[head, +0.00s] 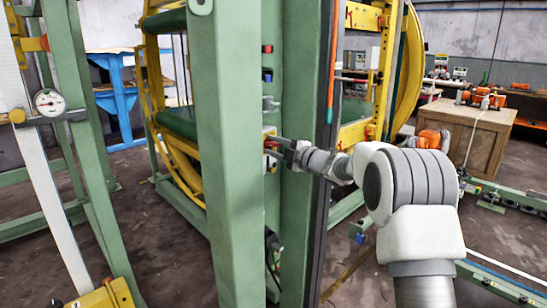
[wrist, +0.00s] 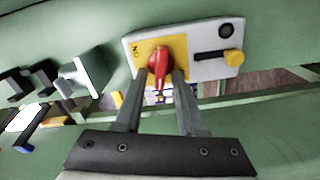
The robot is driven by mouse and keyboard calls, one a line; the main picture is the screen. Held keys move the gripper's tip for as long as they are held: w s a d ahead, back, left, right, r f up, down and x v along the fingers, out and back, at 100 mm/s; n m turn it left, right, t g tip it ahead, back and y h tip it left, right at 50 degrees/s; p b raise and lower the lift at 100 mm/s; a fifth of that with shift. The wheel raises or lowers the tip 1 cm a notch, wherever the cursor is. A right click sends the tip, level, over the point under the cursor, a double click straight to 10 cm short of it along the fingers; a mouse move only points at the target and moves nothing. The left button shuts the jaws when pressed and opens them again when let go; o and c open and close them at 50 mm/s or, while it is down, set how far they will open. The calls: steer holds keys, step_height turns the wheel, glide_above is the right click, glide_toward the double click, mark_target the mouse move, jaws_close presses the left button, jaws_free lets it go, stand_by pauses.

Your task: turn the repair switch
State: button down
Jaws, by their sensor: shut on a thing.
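The repair switch is a red knob (wrist: 159,68) on a yellow plate, set on a light grey panel (wrist: 208,66) on a green column. In the wrist view my gripper (wrist: 160,84) has its two fingers on either side of the red knob, shut on it. The knob's pointed end faces down in that picture. In the head view my gripper (head: 276,146) reaches left to the yellow and white switch box on the green column (head: 293,110). The knob is mostly hidden there by the fingers.
A yellow knob (wrist: 234,57) on a slot sits right of the switch. A grey box-like fitting (wrist: 83,74) and dark blocks stand to its left. A tall green post (head: 226,150) stands close to my gripper. A wooden crate (head: 459,140) is at the right.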

steer(key=shift+f+n+b, duration=0.3)
steer(key=shift+n+b, duration=0.9)
steer(key=shift+n, duration=0.2)
steer(key=shift+r, duration=0.1)
steer(key=c, duration=0.9)
jaws_free()
steer(key=shift+s+d, duration=0.1)
steer(key=p+v, duration=0.1)
steer(key=v, duration=1.6)
steer(key=shift+s+d+r, duration=0.1)
steer(key=shift+r, duration=0.1)
